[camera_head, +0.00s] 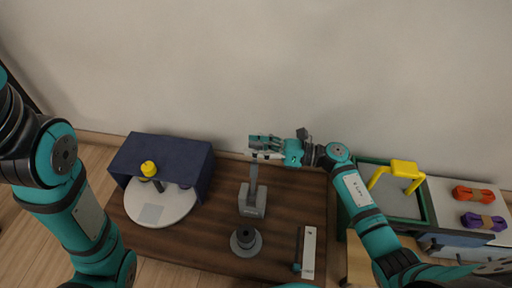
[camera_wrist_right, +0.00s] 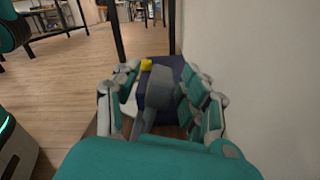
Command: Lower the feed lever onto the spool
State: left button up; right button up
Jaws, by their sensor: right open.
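The feed lever (camera_head: 254,176) stands nearly upright on its grey base (camera_head: 252,205) in the middle of the brown table. The dark grey spool (camera_head: 245,241) sits in front of that base, apart from the raised lever. My right gripper (camera_head: 262,148) is at the lever's upper end. In the right wrist view, the grey lever (camera_wrist_right: 157,92) rises between the two spread finger groups of my right gripper (camera_wrist_right: 160,100), with gaps on both sides. My left arm shows at the left, but its gripper is out of view.
A navy housing (camera_head: 190,155) and a white disc (camera_head: 172,211) with a yellow knob (camera_head: 148,169) stand left. A white strip (camera_head: 309,250) lies right of the spool. A green-edged tray with a yellow handle (camera_head: 404,169) and orange (camera_head: 473,194) and purple (camera_head: 484,222) cord bundles are farther right. A wall is behind.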

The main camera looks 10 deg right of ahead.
jog(key=shift+c, duration=0.4)
grip_shut()
